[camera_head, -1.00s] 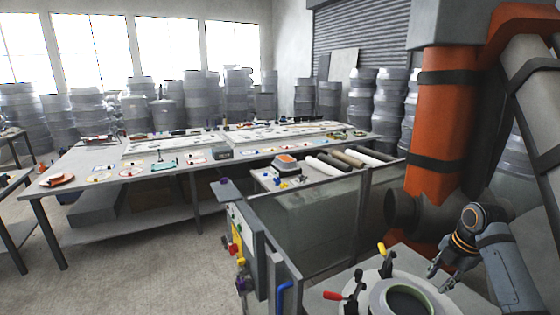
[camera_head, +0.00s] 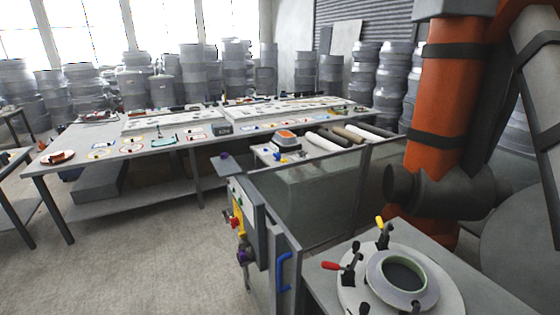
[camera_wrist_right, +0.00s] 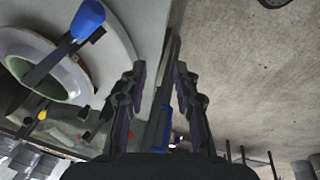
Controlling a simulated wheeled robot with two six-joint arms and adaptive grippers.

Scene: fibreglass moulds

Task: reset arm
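My right gripper (camera_wrist_right: 158,95) shows in the right wrist view with its two dark fingers apart and nothing between them. Past the fingers are the edge of a grey worktop, a blue handle (camera_wrist_right: 160,128) and the concrete floor. Neither of my grippers shows in the head view now. A round mould (camera_head: 402,282) with a pale green rim sits on the worktop at the lower right of the head view. It also shows at the left of the right wrist view (camera_wrist_right: 45,85).
Toggle clamps with a red handle (camera_head: 329,266) and a yellow handle (camera_head: 380,223) stand around the mould. A grey cabinet (camera_head: 272,265) with a blue handle is beside it. A long table (camera_head: 130,152) stands behind, with open floor (camera_head: 150,270) at the lower left.

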